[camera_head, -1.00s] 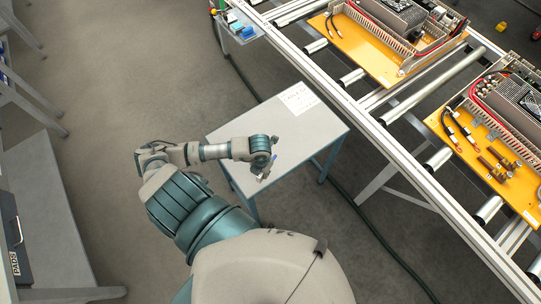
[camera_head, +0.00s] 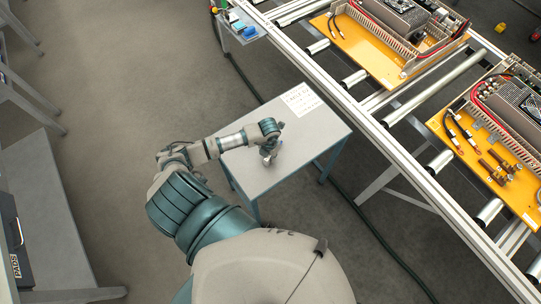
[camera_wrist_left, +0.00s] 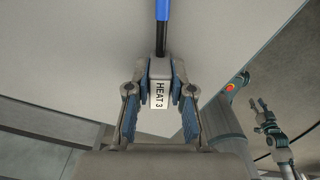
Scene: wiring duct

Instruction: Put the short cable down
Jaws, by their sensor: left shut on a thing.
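My left gripper (camera_head: 269,158) is over the small grey table (camera_head: 300,150), near its middle. In the left wrist view, its jaws (camera_wrist_left: 160,75) are shut on the grey end piece of the short cable (camera_wrist_left: 162,40), which bears a white "HEAT 3" label. A black length and a blue section of the cable run up past the fingertips; the rest is out of frame. The cable is hard to make out in the head view. I cannot tell whether it touches the tabletop. My right gripper (camera_wrist_left: 259,104) shows at the right of the wrist view, empty with fingers apart.
A white printed sheet (camera_head: 302,99) lies at the table's far end. Right of the table runs a roller conveyor (camera_head: 385,140) carrying orange boards (camera_head: 470,150) with ducts and cables. A grey bench (camera_head: 45,210) stands at left. The tabletop around the gripper is clear.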

